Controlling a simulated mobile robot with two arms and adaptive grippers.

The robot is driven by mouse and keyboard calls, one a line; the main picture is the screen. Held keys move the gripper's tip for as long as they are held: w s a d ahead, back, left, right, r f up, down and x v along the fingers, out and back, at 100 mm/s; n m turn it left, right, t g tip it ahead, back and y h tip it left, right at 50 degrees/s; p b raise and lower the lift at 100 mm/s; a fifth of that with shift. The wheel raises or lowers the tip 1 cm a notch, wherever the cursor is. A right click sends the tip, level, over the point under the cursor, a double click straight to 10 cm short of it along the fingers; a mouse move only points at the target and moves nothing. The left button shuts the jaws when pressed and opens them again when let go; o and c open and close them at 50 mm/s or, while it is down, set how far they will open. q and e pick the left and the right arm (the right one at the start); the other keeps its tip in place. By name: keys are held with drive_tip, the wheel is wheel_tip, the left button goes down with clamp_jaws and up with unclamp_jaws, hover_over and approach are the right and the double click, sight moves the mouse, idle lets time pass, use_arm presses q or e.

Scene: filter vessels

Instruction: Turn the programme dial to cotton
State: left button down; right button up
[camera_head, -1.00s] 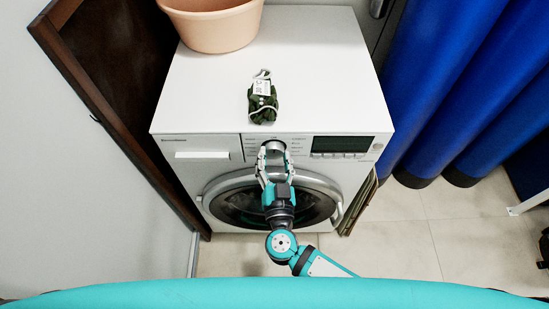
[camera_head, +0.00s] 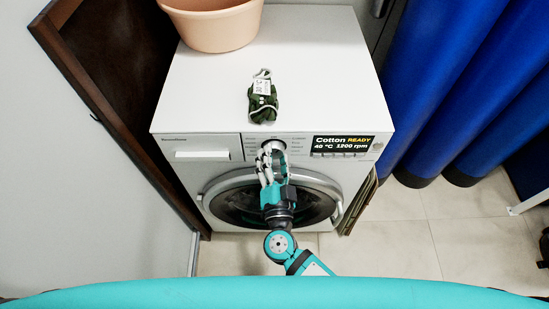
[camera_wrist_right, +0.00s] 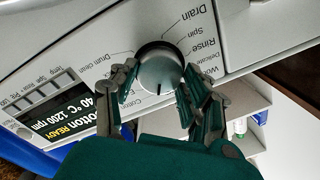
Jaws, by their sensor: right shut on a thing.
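The white washing machine (camera_head: 218,183) stands in front of me. Its round silver programme dial (camera_head: 278,146) is on the front panel and also shows in the right wrist view (camera_wrist_right: 159,70), with programme names around it and a dark mark on its face. The display (camera_head: 343,146) is lit and reads "Cotton READY, 40 °C, 1200 rpm". My right gripper (camera_head: 269,155) is shut on the dial; in the wrist view its fingers (camera_wrist_right: 158,90) are on either side of the knob. My left gripper is not in view.
A peach tub (camera_head: 214,27) and a dark green bundle with a white cord and label (camera_head: 262,100) are on the machine's top. Blue curtains (camera_head: 450,80) hang at the right, and a dark brown wooden frame (camera_head: 90,100) stands at the left.

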drive_tip(key=shift+f, duration=0.1)
drive_tip(key=o, duration=1.2)
drive_tip(key=shift+c, duration=0.2)
drive_tip(key=shift+s, duration=0.2)
drive_tip(key=s, duration=1.1)
drive_tip(key=shift+s+d+f, duration=0.15)
drive_tip(key=shift+s+d, duration=0.2)
drive_tip(key=shift+d, duration=0.05)
